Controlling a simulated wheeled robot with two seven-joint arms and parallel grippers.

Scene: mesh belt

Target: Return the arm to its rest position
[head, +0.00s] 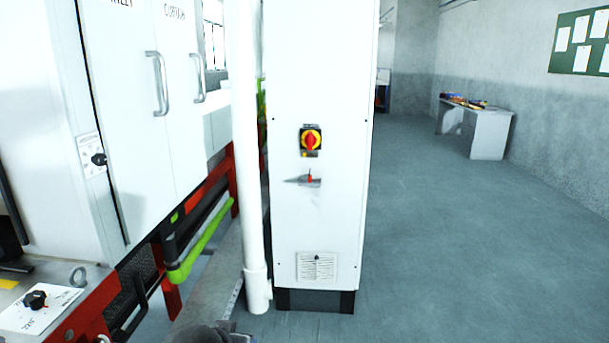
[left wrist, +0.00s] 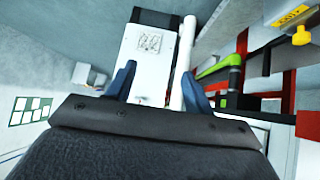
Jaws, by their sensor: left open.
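My left gripper (left wrist: 160,82) shows in the left wrist view with its two dark blue fingers spread apart and nothing between them. Beyond the fingers are a tall white cabinet (left wrist: 148,62) and a white vertical pipe (left wrist: 186,70), seen tilted. In the head view, a dark grey part of my arm shows at the bottom edge, below the pipe; its fingers cannot be made out there. My right gripper is in neither view.
The white cabinet (head: 318,220) with a red-and-yellow switch (head: 311,139) stands ahead, with the pipe (head: 247,150) beside it. A white machine with handled doors (head: 140,120) and a green pipe (head: 203,243) fill the left. Grey floor (head: 450,240) is clear on the right, before a table (head: 490,135).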

